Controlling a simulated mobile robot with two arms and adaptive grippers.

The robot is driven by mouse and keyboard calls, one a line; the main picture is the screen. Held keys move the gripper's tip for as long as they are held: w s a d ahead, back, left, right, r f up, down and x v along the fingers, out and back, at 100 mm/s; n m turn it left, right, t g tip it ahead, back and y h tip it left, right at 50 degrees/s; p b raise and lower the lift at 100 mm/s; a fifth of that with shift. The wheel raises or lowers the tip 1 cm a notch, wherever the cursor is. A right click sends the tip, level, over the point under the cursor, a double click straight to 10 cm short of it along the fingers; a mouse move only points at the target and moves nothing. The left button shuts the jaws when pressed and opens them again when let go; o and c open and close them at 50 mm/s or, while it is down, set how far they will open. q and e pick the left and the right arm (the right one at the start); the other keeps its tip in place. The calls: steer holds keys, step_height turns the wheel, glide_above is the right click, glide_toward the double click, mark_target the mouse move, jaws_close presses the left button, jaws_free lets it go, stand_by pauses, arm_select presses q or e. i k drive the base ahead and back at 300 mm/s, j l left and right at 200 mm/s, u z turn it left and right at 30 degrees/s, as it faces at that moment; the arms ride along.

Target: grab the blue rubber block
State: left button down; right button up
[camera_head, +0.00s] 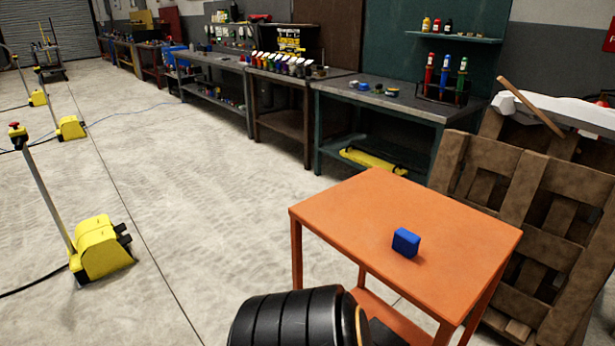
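The blue rubber block (406,242) sits on the orange table (350,205), right of the middle of its top. Nothing touches the block except the tabletop. A black ribbed cylindrical part, which looks like a piece of my own arm, shows at the bottom of the view, in front of the table's near edge. Neither of my grippers can be seen in this view.
Wooden pallets (520,195) lean close to the table's right side. Workbenches (385,100) with tools and bottles stand behind it. A yellow pedal unit (102,248) with an upright post stands on the left. The floor between is clear.

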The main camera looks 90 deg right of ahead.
mark_target(406, 242)
steer(key=z, duration=3.4)
